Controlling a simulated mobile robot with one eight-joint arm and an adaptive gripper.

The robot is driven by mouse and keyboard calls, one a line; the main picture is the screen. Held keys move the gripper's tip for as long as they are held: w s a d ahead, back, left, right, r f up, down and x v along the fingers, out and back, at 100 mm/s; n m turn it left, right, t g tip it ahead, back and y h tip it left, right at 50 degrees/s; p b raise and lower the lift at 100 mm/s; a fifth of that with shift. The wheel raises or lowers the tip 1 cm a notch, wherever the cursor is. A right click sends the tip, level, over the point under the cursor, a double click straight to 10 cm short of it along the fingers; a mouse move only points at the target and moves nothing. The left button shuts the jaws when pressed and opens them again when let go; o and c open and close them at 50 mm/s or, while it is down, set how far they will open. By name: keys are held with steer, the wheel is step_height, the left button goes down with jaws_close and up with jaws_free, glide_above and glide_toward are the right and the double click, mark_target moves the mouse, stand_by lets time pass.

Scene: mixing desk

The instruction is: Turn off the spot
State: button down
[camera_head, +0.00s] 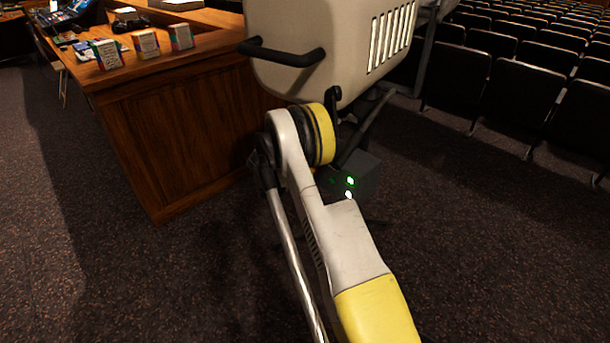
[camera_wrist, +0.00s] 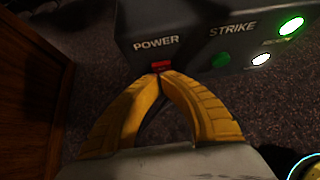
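The spot (camera_head: 325,45) is a large beige housing with a black handle and bright vent slots, at the top middle of the head view. Below it is a dark control box (camera_head: 366,178) with a lit green light and a lit white light. In the wrist view the box (camera_wrist: 190,20) shows a red switch (camera_wrist: 160,65) under the word POWER and a dim green button (camera_wrist: 220,60) under STRIKE. My gripper (camera_wrist: 160,75) has its yellow fingertips together at the lower edge of the red switch. I cannot tell whether they touch it. My gripper is hidden in the head view.
A wooden desk (camera_head: 180,140) with several small boxes and a mixing console stands at the left; its side also shows in the wrist view (camera_wrist: 30,85). Rows of dark seats (camera_head: 510,85) fill the right. Dark carpet (camera_head: 500,260) is clear at the lower right.

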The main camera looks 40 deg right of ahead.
steer(key=y+p, duration=0.1)
steer(key=y, duration=0.1)
steer(key=shift+d+r+y+p, duration=0.15)
steer(key=shift+d+y+p, duration=0.15)
steer(key=shift+d+p, duration=0.1)
steer(key=shift+r+p, duration=0.3)
steer(key=shift+r, duration=0.45)
